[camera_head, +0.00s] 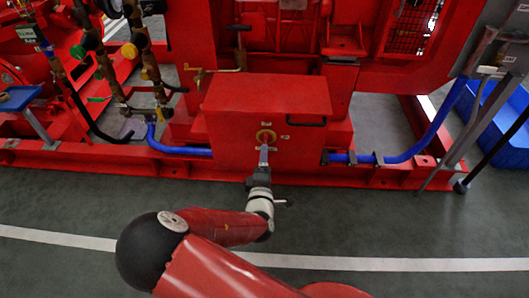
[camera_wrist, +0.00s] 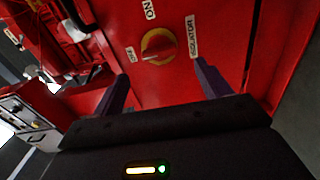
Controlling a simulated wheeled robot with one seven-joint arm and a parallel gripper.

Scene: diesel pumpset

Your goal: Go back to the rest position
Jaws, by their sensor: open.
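My gripper (camera_head: 264,158) is in front of the red box (camera_head: 225,128) in the head view, just below a yellow-and-red rotary knob (camera_head: 266,136). In the wrist view my gripper (camera_wrist: 166,88) is open, with its two dark fingers apart and nothing between them. The knob (camera_wrist: 158,46) shows beyond the fingertips, apart from them. Labels around it read "ON" and "ISOLATOR"; a third label at its left is too small to read surely. My red arm reaches up from the bottom of the head view.
The red pumpset frame's lower rail (camera_head: 100,158) runs across behind my gripper. Blue hoses (camera_head: 410,152) lie either side of the box. Pipes with valves (camera_head: 105,65) stand at left, a blue bin (camera_head: 500,135) at right. The floor (camera_head: 400,220) in front is clear.

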